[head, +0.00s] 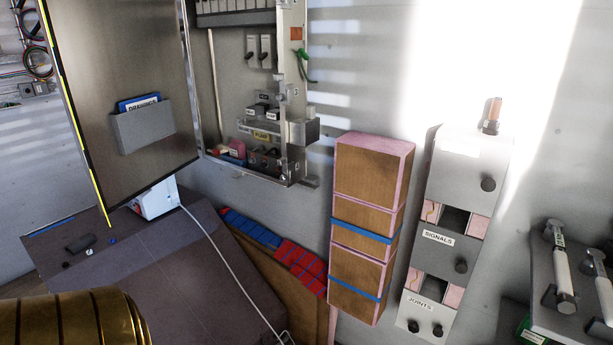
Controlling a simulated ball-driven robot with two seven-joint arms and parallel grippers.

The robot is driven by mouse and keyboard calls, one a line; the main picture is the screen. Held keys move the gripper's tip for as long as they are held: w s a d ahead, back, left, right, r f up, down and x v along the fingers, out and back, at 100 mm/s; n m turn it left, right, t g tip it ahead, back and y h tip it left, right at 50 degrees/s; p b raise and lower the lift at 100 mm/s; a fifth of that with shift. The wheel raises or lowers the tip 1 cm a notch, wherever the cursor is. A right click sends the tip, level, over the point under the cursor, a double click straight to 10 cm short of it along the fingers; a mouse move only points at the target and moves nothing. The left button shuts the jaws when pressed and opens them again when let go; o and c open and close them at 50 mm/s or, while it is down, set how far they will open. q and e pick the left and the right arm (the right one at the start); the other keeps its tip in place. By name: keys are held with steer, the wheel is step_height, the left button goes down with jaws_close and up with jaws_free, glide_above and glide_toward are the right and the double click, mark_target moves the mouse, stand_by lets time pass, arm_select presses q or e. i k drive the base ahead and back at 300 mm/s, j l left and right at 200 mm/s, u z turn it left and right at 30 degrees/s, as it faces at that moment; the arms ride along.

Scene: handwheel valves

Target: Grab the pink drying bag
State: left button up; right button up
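No thing in view is clearly a pink drying bag. A small pale, pinkish packet (217,148) lies at the lower left inside the open wall cabinet (232,100). It is too small to tell what it is. Pink material (478,227) also shows at the openings of the grey column marked SIGNALS and JOINTS (431,270). The tall stack of brown boxes (367,183) has pink edges and blue bands. Neither of my grippers is in view.
The cabinet door (125,75) stands open to the left, with a grey pocket (143,127) holding a blue DRAWINGS folder. A dark bench top (150,262) is below, crossed by a pale cable. Red and blue blocks (298,264) lie right of it. Dark equipment (575,285) stands at right.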

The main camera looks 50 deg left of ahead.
mark_target(238, 151)
steer(key=u, duration=2)
steer(key=i+l+z, duration=0.1)
steer(key=i+z, duration=0.25)
steer(key=i, duration=0.25)
steer(key=i+z, duration=0.3)
steer(key=i, duration=0.3)
